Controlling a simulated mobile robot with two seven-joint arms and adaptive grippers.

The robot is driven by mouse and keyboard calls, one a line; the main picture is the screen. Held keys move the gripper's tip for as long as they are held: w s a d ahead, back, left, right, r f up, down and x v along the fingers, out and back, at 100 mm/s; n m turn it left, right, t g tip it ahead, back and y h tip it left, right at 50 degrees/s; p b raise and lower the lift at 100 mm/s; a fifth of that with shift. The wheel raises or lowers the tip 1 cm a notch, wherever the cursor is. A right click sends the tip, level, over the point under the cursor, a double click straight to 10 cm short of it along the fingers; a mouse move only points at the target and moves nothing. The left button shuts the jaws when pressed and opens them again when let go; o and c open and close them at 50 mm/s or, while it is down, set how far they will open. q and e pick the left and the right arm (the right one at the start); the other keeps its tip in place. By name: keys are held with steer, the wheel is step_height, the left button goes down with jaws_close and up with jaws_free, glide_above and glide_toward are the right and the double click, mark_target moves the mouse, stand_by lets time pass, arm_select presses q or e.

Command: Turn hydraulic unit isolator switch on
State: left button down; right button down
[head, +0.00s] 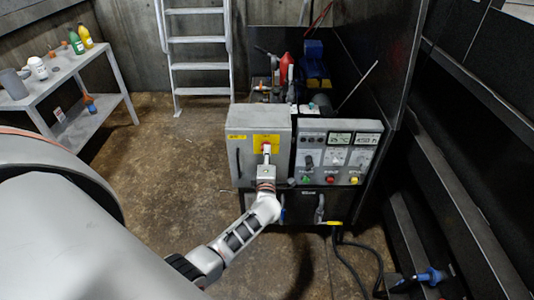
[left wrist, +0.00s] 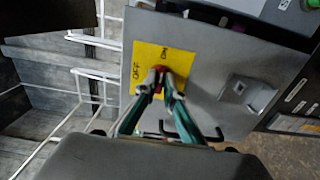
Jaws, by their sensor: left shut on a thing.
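The isolator switch is a small red handle (head: 266,148) on a yellow plate (head: 274,137), on the front of a grey cabinet (head: 242,121). In the left wrist view the plate (left wrist: 145,62) carries the words OFF and ON, and a little red of the handle (left wrist: 159,95) shows between my fingers. My left gripper (head: 266,156) is in front of the plate; in the left wrist view its fingertips (left wrist: 161,72) are closed around the handle. The fingers hide most of the handle, so I cannot tell which word it points to. My right gripper is not in view.
A control panel (head: 340,150) with dials and coloured buttons adjoins the cabinet's right side. A grey latch (left wrist: 250,92) stands out from the cabinet face. A shelf with bottles (head: 50,80) and a ladder (head: 198,45) stand behind. Open floor (head: 160,170) lies left of the cabinet.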

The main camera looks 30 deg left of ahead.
arm_select(q)
steer(key=c, duration=2.1)
jaws_free()
steer(key=shift+c, duration=0.2)
steer(key=v, duration=1.2)
steer(key=shift+s, duration=0.1)
